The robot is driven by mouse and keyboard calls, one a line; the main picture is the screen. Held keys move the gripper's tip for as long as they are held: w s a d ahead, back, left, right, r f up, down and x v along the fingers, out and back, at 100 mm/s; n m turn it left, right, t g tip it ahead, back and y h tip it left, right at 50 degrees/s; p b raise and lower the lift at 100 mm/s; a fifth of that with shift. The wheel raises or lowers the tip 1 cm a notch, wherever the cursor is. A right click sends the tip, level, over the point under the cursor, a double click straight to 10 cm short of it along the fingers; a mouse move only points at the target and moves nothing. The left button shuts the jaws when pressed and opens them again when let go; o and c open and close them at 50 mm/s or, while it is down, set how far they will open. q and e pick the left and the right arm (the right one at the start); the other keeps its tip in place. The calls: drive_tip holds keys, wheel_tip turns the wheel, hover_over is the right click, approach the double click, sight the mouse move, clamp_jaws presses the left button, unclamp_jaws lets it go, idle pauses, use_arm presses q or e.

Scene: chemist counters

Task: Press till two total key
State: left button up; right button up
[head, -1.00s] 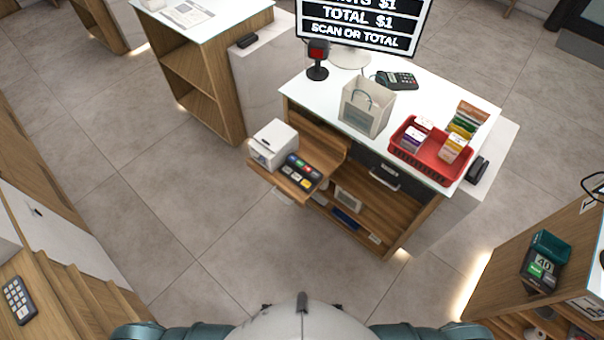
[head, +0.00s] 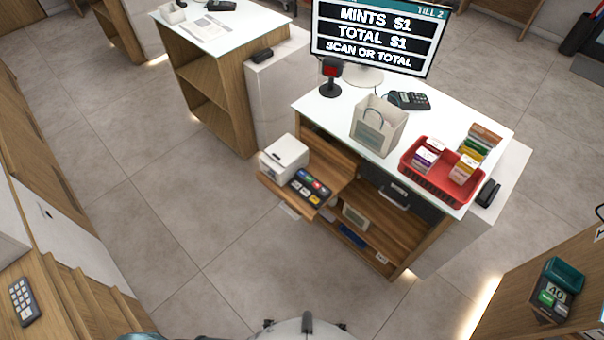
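The till two screen (head: 375,35) stands at the back of the white counter (head: 322,106). It reads TILL 2, MINTS $1, TOTAL $1, SCAN OR TOTAL. A dark keypad (head: 308,187) with several coloured keys lies on a pulled-out wooden shelf below the counter's left end, beside a white printer (head: 284,158). The labels on the keys are too small to read, so I cannot tell which is the total key. Neither of my grippers is in view; only parts of my own body show at the bottom edge, well apart from the keypad.
A scanner on a stand (head: 330,78), a paper bag (head: 377,127), a card reader (head: 409,100) and a red basket with boxes (head: 440,187) stand on the counter. Open tiled floor (head: 235,240) lies before it. A wooden unit (head: 545,290) stands at lower right.

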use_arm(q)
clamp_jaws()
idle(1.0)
